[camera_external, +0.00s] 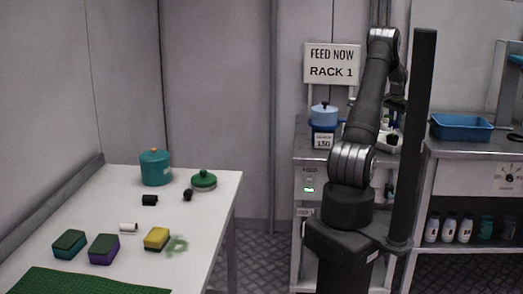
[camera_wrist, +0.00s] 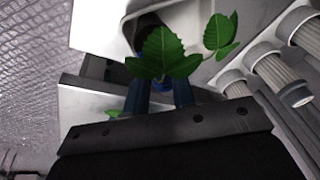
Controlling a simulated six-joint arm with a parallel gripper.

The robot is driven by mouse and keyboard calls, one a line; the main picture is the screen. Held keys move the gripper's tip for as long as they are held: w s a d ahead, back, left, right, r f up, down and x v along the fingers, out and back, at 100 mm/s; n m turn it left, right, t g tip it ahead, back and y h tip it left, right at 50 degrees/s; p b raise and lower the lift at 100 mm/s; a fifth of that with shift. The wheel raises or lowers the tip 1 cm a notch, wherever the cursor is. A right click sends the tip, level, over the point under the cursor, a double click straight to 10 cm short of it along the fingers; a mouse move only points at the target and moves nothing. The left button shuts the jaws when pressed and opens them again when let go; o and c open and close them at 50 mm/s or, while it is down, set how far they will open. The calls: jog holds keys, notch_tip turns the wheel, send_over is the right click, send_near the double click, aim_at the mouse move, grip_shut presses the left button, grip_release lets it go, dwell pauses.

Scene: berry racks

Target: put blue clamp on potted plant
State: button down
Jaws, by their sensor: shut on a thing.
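In the wrist view, green plant leaves (camera_wrist: 160,55) spread over and in front of the fingertips. My gripper (camera_wrist: 161,92) is shut on a small blue thing (camera_wrist: 164,87), which looks like the blue clamp. The leaves cover most of it, so its shape and whether it touches the stem cannot be told. More leaves (camera_wrist: 220,36) show to the upper right. In the external view, my arm reaches over the rack bench, where a bit of green and a white pot (camera_external: 393,141) show behind it; the gripper is mostly hidden there.
A blue tray (camera_external: 461,127) is on the right bench. White ribbed cylinders (camera_wrist: 266,70) line the right of the wrist view. The left table (camera_external: 105,205) holds sponges, a teal canister and small items.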

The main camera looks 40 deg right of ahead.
aim_at(394, 122)
jog(key=shift+s+a+x, duration=0.1)
jog(key=shift+a+x, duration=0.1)
jog(key=shift+x, duration=0.75)
jog(key=shift+s+a+x, duration=0.15)
jog(key=shift+a+x, duration=0.05)
jog(key=shift+x, duration=0.75)
jog(key=shift+f, duration=0.3)
jog(key=c, duration=1.2)
grip_release()
jog(key=shift+r, duration=0.1)
jog(key=v, duration=1.2)
jog(key=shift+w, duration=0.1)
